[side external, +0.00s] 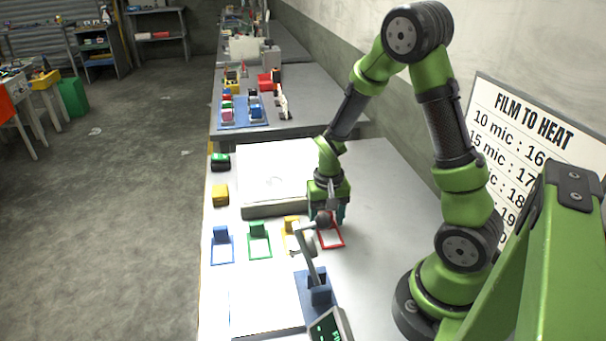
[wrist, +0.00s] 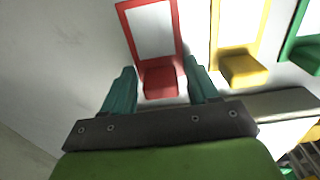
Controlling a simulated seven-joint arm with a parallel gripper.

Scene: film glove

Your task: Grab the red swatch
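The red swatch (wrist: 162,79) is a red frame around a pale film with a red block handle at one end. In the wrist view its block lies between the two teal fingers of my gripper (wrist: 157,88), with a visible gap on each side. My gripper is open. In the side view the red swatch (side external: 331,236) lies on the table, and my gripper (side external: 327,215) is over its block end. The gripper hides the block there. I cannot tell the exact height of the fingertips above the table.
Yellow (side external: 291,232), green (side external: 259,238) and blue (side external: 221,244) swatches lie in a row to the left. A grey lamp-like arm (side external: 308,250) stands close in front of my gripper. A white-topped box (side external: 275,180) is behind the row.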

